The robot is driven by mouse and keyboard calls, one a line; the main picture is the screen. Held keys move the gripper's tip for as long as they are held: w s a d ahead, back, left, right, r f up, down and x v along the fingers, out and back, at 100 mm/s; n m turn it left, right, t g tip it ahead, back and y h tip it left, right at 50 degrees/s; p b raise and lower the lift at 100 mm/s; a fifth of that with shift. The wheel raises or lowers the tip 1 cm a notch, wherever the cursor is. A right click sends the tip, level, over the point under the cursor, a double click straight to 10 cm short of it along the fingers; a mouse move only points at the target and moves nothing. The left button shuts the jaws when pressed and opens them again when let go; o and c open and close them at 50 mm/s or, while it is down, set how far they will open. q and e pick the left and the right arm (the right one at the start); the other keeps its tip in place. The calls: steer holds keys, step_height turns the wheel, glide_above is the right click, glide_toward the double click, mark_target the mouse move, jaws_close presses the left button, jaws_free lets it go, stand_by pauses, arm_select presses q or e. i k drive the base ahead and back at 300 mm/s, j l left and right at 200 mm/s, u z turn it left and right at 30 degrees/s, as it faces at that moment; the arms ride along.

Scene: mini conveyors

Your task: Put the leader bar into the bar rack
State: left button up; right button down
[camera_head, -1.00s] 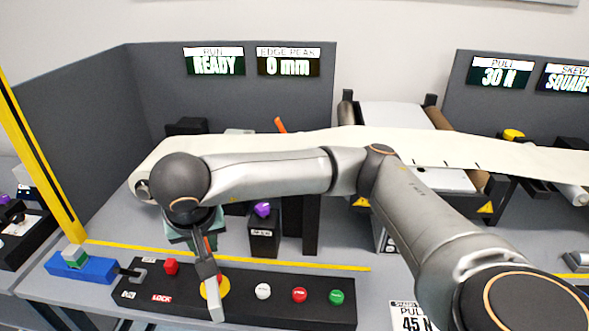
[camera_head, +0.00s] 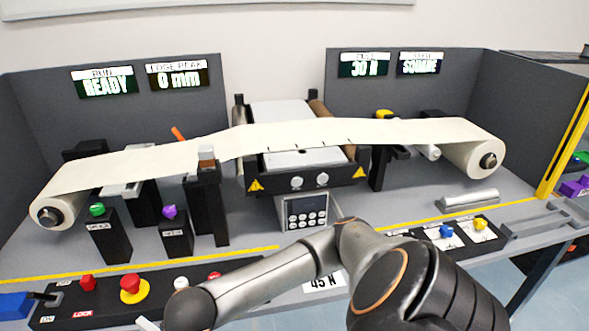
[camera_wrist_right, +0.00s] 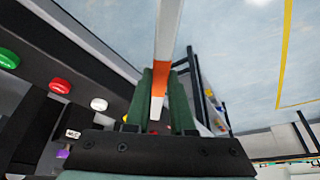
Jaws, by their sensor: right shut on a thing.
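The leader bar (camera_wrist_right: 166,40), a slim pale bar with an orange band, is held between the green fingers of my right gripper (camera_wrist_right: 161,85) in the right wrist view. It sticks out past the fingertips to the top of that picture. In the head view only a pale end, likely of the bar (camera_head: 148,324), shows at the bottom edge; my right gripper is out of that view below. A grey tray-like holder with raised ends, which may be the bar rack (camera_head: 545,222), is at the right front of the table. My left gripper is not in view.
A control panel (camera_head: 105,305) with coloured buttons runs along the front left. A pale web (camera_head: 190,152) spans two rolls over a central press (camera_head: 305,180). A silver cylinder (camera_head: 470,199) lies in a cradle near the right. A yellow post (camera_head: 565,140) stands at far right.

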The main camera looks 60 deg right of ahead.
mark_target(537, 223)
steer(key=k+z, duration=0.1)
steer(key=k, duration=0.5)
steer(key=z, duration=1.15)
steer(key=l+z, duration=0.55)
steer(key=i+l, duration=0.1)
steer(key=l, duration=0.3)
steer(key=i+l, duration=0.15)
steer(key=l, duration=0.25)
steer(key=i+l, duration=0.1)
steer(key=l, duration=0.3)
steer(key=i+l, duration=0.15)
steer(key=l, duration=0.25)
